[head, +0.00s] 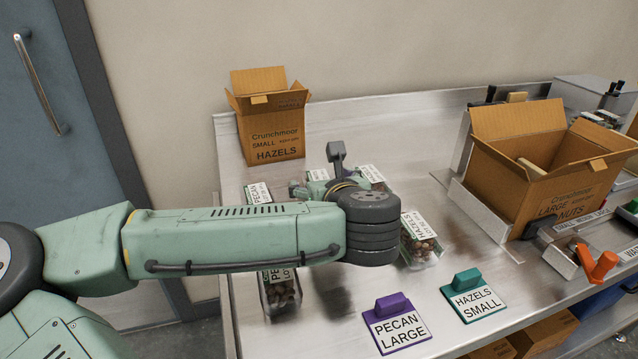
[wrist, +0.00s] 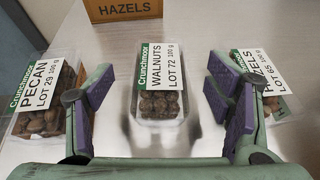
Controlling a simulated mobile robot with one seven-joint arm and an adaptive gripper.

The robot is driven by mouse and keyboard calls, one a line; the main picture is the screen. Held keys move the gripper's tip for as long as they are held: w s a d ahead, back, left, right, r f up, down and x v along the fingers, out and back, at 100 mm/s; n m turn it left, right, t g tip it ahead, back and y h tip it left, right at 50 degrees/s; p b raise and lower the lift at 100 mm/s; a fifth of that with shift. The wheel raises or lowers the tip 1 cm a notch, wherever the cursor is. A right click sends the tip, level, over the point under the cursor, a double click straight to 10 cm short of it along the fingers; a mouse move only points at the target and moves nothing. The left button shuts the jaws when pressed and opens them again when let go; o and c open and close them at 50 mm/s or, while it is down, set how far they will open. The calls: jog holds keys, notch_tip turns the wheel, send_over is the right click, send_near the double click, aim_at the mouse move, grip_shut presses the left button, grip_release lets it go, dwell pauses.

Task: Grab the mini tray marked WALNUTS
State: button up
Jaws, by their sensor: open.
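The mini tray marked WALNUTS (wrist: 160,103) is a clear clamshell of brown nuts with a white and green label, in the middle of the wrist view. My gripper (wrist: 163,92) is open and empty, with one purple-padded finger to the left of this tray in the picture and one to the right. No contact shows. A PECAN tray (wrist: 38,112) is behind the left finger and a HAZELS tray (wrist: 268,82) behind the right one, each partly covered. In the head view my arm hides most of the gripper, and no WALNUTS label is readable there.
A HAZELS carton (head: 272,135) stands at the back of the metal bench. Another HAZELS tray (head: 420,246) and a PECAN tray (head: 281,296) lie nearer. PECAN LARGE (head: 398,328) and HAZELS SMALL (head: 474,300) signs are in front. A large open carton (head: 540,190) stands at right.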

aim_at(316, 179)
jog(key=p+x, duration=0.1)
jog(key=x, duration=0.4)
jog(key=shift+w+a+f, duration=0.1)
jog(key=shift+w+f, duration=0.1)
jog(key=shift+w, duration=0.05)
jog(key=shift+c, duration=0.2)
jog(key=c, duration=1.3)
jog(key=shift+o, duration=0.2)
jog(key=shift+r, duration=0.1)
